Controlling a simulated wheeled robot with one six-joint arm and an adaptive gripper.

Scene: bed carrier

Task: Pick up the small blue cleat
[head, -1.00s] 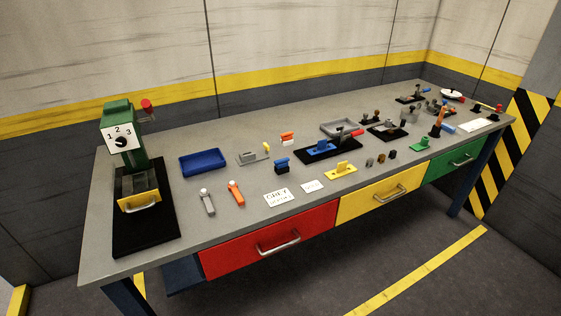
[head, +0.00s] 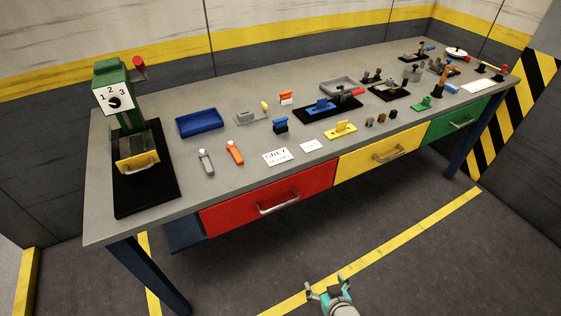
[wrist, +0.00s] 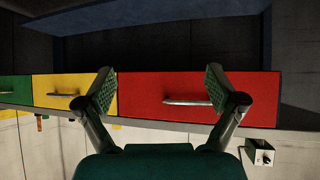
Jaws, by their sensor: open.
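In the head view a blue cleat-shaped piece (head: 322,105) sits on a black base near the middle of the bench, left of a red handle. A second small blue piece (head: 280,121) with a dark lower part stands in front and to the left of it. I cannot tell for sure which is the small blue cleat. My gripper (head: 326,288) is low in front of the bench, over the floor and far from both. In the wrist view my gripper (wrist: 159,82) is open and empty, facing the drawer fronts; no cleat shows there.
A yellow cleat-shaped piece (head: 341,129) lies near the front edge. A blue tray (head: 200,122) and a green machine with a dial (head: 116,101) stand at left. The red drawer (head: 268,199) and yellow drawer (head: 383,157) are closed. The floor before the bench is clear.

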